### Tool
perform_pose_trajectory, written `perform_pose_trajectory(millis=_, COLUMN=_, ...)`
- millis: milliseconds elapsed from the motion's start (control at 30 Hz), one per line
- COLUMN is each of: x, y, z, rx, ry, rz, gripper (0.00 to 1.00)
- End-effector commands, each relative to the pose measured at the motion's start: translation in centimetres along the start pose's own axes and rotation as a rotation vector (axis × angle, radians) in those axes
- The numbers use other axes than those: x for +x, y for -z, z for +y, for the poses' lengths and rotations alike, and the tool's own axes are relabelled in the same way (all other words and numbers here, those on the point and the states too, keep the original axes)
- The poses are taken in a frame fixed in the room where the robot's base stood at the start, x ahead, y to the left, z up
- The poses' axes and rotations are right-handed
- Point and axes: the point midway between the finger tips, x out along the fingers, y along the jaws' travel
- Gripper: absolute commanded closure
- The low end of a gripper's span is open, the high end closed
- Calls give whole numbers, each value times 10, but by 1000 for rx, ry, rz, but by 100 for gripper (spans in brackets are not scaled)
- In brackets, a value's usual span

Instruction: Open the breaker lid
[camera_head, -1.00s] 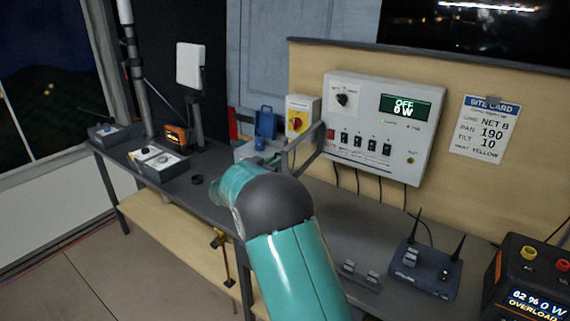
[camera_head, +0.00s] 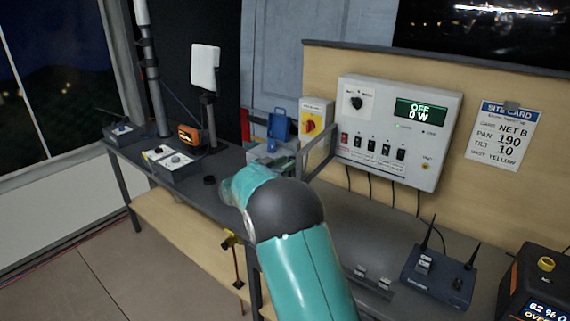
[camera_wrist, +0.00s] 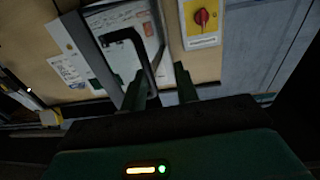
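The white breaker panel (camera_head: 390,165) is on the wood backboard, with a display reading OFF 0 W and a row of small switches. A dark angular frame (camera_head: 322,143), apparently the breaker lid, stands out from the panel's lower left edge toward my arm. In the wrist view this dark frame (camera_wrist: 124,35) crosses in front of the panel (camera_wrist: 128,18), and its near end comes close to my left finger. My gripper (camera_wrist: 162,88) has its two green fingers apart. I cannot tell whether a finger touches the frame.
A yellow box with a red knob (camera_head: 311,127) is just left of the panel, with a blue object (camera_head: 278,128) beside it. A router (camera_head: 438,275) and a power unit (camera_head: 535,290) are on the bench at right. Bare bench (camera_head: 335,220) lies below the panel.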

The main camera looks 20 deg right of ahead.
Motion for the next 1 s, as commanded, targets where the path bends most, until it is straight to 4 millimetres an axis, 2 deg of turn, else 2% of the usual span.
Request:
perform_pose_trajectory(millis=167, x=-19, y=0, z=-2, rx=0, ry=4, rz=-1, gripper=70)
perform_pose_trajectory(millis=633, x=-117, y=0, z=-1, rx=0, ry=5, rz=0, gripper=70)
perform_pose_trajectory(millis=800, x=-134, y=0, z=0, rx=1, ry=1, rz=0, gripper=70)
perform_pose_trajectory(millis=1000, x=-138, y=0, z=0, rx=1, ry=1, rz=1, gripper=70)
